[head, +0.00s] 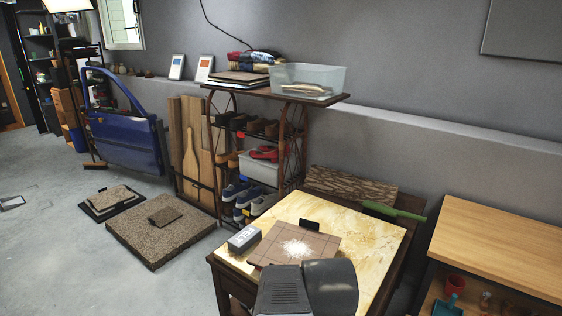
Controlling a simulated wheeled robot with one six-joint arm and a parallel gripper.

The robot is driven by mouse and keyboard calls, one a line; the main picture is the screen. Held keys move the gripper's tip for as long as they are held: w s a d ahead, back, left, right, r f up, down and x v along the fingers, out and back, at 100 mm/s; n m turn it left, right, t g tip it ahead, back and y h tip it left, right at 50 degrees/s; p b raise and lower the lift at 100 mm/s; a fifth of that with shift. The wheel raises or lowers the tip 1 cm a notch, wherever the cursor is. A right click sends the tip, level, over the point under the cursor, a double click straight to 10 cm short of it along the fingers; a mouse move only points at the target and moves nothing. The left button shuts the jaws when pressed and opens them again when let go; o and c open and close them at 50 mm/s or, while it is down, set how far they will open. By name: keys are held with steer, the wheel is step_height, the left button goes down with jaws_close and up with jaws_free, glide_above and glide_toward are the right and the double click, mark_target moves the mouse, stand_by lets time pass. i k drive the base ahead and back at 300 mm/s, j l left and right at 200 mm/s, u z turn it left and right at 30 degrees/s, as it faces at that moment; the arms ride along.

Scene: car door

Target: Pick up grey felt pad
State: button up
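A small grey block (243,239) lies on the left part of the pale yellow table top (375,249). It has a lighter top face and a dark mark on it, and looks like the grey felt pad. Beside it on the right is a brown tile board (322,251) with white powder spilled on its middle. A dark part of my own arm stands in front of the table at the bottom of the head view and covers its near edge. My gripper's fingers do not show, and nothing is seen touching the grey block.
A small black upright piece (309,225) stands at the board's back edge. A shelf rack (262,140) stands behind. A wooden bench (505,246) is at right. Floor at left is partly clear.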

mark_target(239, 244)
steer(key=i+j, duration=0.3)
steer(key=j, duration=0.15)
steer(key=i+j, duration=0.55)
steer(key=j, duration=0.3)
steer(key=i+j+z, duration=0.1)
steer(key=i+j, duration=0.5)
steer(key=j, duration=0.3)
